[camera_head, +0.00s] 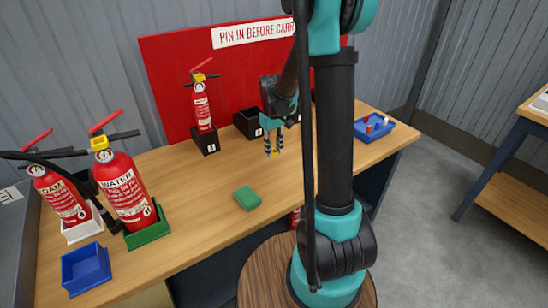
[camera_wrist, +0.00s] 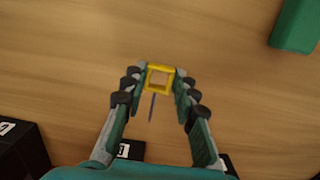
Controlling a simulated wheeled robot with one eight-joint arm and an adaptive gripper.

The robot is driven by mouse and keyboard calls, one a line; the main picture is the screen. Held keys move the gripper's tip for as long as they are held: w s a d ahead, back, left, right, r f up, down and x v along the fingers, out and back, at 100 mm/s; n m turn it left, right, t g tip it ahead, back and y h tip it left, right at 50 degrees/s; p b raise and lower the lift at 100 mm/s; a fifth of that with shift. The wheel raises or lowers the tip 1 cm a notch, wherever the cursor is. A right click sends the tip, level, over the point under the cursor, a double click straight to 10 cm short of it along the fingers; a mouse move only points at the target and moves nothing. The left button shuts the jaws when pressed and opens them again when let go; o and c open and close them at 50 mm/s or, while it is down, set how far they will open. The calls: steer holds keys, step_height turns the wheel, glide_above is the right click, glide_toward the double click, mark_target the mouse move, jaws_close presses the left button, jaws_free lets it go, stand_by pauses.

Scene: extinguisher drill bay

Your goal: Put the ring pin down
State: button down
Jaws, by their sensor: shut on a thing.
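The ring pin (camera_wrist: 152,100) has a square yellow ring and a thin grey shaft. In the wrist view, my gripper (camera_wrist: 160,78) is shut on its yellow ring, with a fingertip on each side, and the shaft points back between the fingers. In the head view, my gripper (camera_head: 272,153) points down over the middle of the wooden bench (camera_head: 190,220), in front of the black boxes. The ring pin is close to the bench top; I cannot tell whether it touches it.
A green block (camera_head: 247,198) lies nearer on the bench. A red extinguisher (camera_head: 202,108) stands in a black holder behind. Water (camera_head: 126,190) and foam (camera_head: 62,197) extinguishers stand left, near an empty blue bin (camera_head: 86,269). A blue tray (camera_head: 385,133) with small items sits right.

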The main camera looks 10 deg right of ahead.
mark_target(274, 152)
steer(key=shift+f, duration=2.05)
steer(key=shift+f, duration=0.1)
steer(key=c, duration=1.2)
jaws_free()
step_height(274, 152, up, 12)
steer(key=shift+w+a+r, duration=0.1)
steer(key=shift+w+a, duration=0.05)
steer(key=s+d+f+m+t, duration=0.1)
steer(key=s+f, duration=0.1)
steer(key=s, duration=0.5)
steer(key=s+d+f+m+t, duration=0.1)
steer(key=s+f+m+t, duration=0.1)
steer(key=s, duration=0.5)
steer(key=s+d+f+m+t, duration=0.1)
steer(key=s+f, duration=0.1)
steer(key=s, duration=0.5)
steer(key=shift+s+d+f+m+t, duration=0.2)
steer(key=shift+s+f+m+t, duration=0.1)
steer(key=shift+f+t, duration=0.1)
steer(key=shift+r, duration=0.1)
